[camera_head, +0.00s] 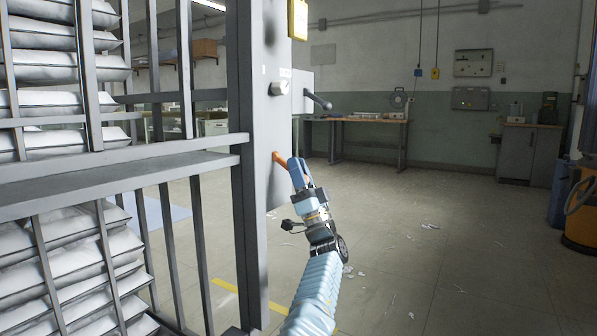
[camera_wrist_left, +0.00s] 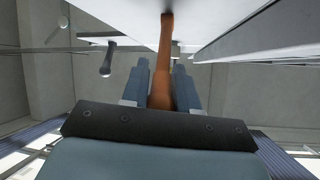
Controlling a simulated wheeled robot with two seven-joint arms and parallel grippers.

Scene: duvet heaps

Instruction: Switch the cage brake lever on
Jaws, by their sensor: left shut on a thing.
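The orange brake lever (camera_head: 279,158) sticks out from the grey post of the cage (camera_head: 250,120), below a dark-handled crank. My left gripper (camera_head: 298,172) is at the lever, with its blue fingers shut on it. In the left wrist view, the orange lever (camera_wrist_left: 166,45) runs up from between the two fingers (camera_wrist_left: 161,85) to the pale cage surface. The lever's outer end is hidden behind the gripper. My right gripper is not in view.
White folded duvets (camera_head: 60,66) are stacked behind the cage bars at left. A workbench (camera_head: 370,120) stands at the back, and an orange machine (camera_head: 582,210) at far right. The floor between is mostly clear.

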